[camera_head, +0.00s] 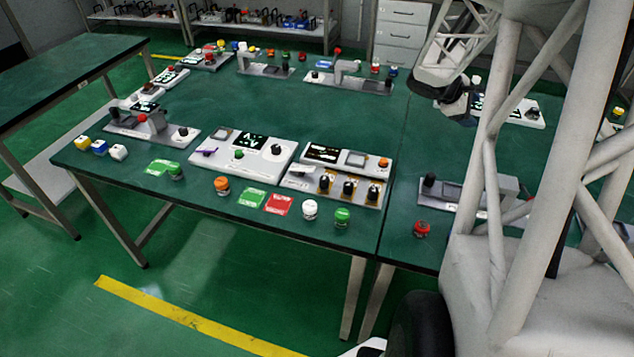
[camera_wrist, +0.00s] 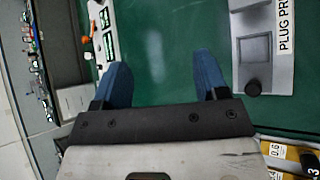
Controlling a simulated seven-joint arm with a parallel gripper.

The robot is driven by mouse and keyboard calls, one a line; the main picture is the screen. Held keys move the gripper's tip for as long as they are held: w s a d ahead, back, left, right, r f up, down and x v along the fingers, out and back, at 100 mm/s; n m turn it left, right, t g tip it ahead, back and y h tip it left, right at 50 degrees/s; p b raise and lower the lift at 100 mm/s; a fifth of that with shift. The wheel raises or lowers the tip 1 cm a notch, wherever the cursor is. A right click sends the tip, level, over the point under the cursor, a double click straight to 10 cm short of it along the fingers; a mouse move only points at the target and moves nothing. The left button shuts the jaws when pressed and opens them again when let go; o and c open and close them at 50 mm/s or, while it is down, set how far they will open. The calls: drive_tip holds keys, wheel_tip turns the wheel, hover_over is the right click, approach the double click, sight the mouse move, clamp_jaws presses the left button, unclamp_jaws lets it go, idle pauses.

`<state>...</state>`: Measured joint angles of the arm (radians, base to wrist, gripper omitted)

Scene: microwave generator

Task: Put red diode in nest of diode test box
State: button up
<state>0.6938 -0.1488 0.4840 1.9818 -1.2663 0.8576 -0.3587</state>
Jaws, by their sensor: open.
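My gripper (camera_wrist: 163,72) shows in the wrist view as two blue fingers spread apart, with only green tabletop between them. In the head view the dark end of my arm (camera_head: 447,95) hangs over the right table. A small red round part (camera_head: 421,229), possibly the red diode, stands near the front edge of the right table. Several grey and white test boxes stand on the tables. I cannot tell for sure which is the diode test box.
A white panel box (camera_head: 243,157) and a box with several black knobs (camera_head: 340,178) stand on the left table. Orange (camera_head: 222,185), white (camera_head: 310,209) and green (camera_head: 342,217) parts line its front edge. The middle of that table is clear.

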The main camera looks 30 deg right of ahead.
drive_tip(key=a+r+m+t+y, duration=0.15)
drive_tip(key=a+r, duration=0.25)
drive_tip(key=a, duration=1)
drive_tip(key=s+a+r+m+t+y, duration=0.1)
drive_tip(key=s+a, duration=0.3)
drive_tip(key=a, duration=0.8)
drive_tip(key=s+a+r+m+t+y, duration=0.1)
drive_tip(key=s+a+y, duration=0.3)
drive_tip(key=a, duration=0.9)
drive_tip(key=s+a+r+m+t+y, duration=0.1)
drive_tip(key=s+a+m+y, duration=0.2)
drive_tip(key=a, duration=0.9)
drive_tip(key=shift+s+a+r+t, duration=0.25)
drive_tip(key=shift+s+t, duration=0.1)
drive_tip(key=shift+s, duration=0.55)
drive_tip(key=shift+o, duration=0.5)
drive_tip(key=shift+y, duration=0.25)
drive_tip(key=shift+w+d, duration=0.1)
